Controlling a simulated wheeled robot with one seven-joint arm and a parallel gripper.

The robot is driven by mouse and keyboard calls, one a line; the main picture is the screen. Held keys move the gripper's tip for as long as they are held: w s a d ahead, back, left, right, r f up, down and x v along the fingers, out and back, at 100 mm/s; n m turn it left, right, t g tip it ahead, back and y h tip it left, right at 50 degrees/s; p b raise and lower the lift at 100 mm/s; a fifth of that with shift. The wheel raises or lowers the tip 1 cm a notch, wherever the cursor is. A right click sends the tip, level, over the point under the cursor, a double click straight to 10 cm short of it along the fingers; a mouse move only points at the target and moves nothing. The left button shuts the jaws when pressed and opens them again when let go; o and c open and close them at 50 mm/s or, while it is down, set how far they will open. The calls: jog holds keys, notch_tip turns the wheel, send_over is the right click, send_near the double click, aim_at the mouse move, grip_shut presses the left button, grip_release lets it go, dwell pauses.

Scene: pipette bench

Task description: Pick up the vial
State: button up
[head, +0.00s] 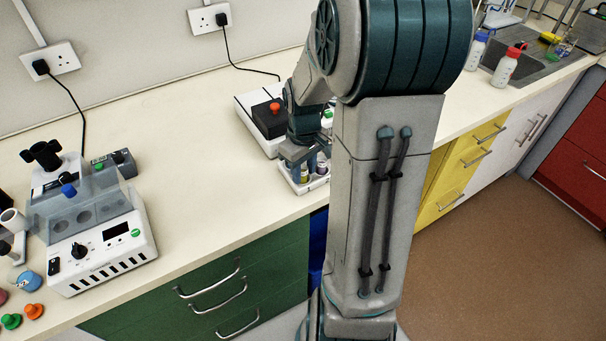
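A small white rack (305,187) with small vials (321,168) in it stands near the front edge of the bench, just left of my arm. My gripper (306,162) points down at the rack, with its fingers at the vials. The vials are small and partly hidden by the fingers and my arm. I cannot tell which vial the fingers are beside, whether they touch one, or whether they are open or shut.
A white device with a black block and red knob (270,118) stands right behind the gripper. A white machine with a clear cover (100,240) is at the left. Bottles (507,68) stand by the sink (535,72). The bench (200,170) between is clear.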

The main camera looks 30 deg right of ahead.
grip_shut()
